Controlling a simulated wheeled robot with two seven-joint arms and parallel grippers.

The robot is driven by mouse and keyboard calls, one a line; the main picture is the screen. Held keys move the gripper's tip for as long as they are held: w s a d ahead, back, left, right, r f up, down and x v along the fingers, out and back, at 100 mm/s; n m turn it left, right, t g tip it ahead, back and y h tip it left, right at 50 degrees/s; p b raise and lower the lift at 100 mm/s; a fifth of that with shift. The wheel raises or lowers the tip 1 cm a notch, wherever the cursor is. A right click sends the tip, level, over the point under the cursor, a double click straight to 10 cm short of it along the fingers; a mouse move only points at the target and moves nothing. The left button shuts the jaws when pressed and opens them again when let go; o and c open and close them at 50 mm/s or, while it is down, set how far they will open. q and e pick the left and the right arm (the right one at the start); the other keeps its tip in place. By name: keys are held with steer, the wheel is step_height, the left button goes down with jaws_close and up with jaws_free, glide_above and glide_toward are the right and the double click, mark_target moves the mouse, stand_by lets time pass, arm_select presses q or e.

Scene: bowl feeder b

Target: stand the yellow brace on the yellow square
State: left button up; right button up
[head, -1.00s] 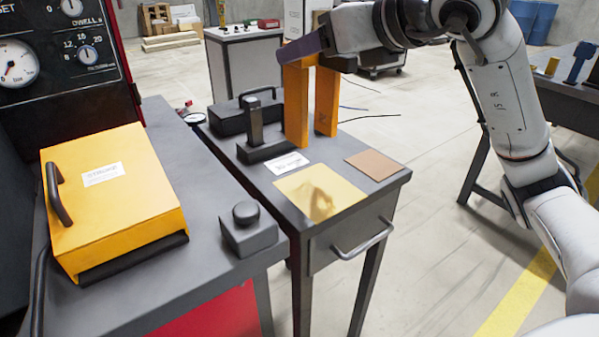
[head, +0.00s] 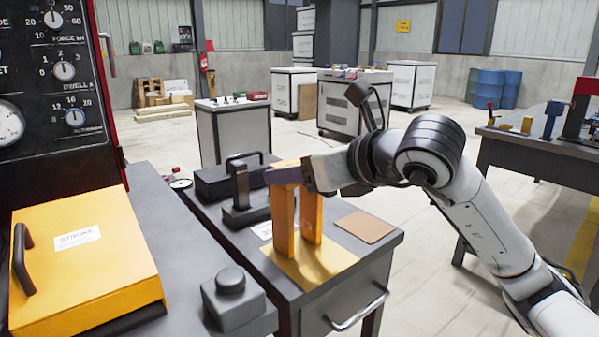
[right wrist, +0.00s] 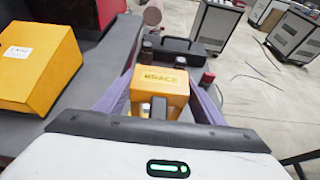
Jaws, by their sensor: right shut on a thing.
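The yellow brace (head: 284,222) is an upright arch with two legs and a top block. My right gripper (head: 290,175) is shut on its top block, with purple fingers on either side. The right wrist view shows the brace's labelled top (right wrist: 160,79) between the fingers. The yellow square (head: 325,262) lies on the small grey table, and the brace's legs are over it. The leg bottoms look at or very near the square; I cannot tell whether they touch. My left gripper is not in view.
A dark post on a block (head: 241,190) and a black case (head: 230,177) stand close behind the brace. A brown square (head: 366,226) lies to its right. A white label (head: 263,230) lies to its left. A yellow box (head: 85,265) and a grey knob block (head: 232,298) are at left.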

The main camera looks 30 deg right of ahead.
steer(key=shift+f, duration=0.15)
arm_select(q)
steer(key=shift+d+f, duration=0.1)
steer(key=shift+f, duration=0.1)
arm_select(e)
steer(key=o, duration=1.9)
steer(key=shift+r, duration=0.3)
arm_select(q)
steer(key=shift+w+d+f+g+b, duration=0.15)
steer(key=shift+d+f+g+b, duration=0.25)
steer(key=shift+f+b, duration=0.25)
arm_select(e)
steer(key=v, duration=1.2)
steer(key=shift+f, duration=0.2)
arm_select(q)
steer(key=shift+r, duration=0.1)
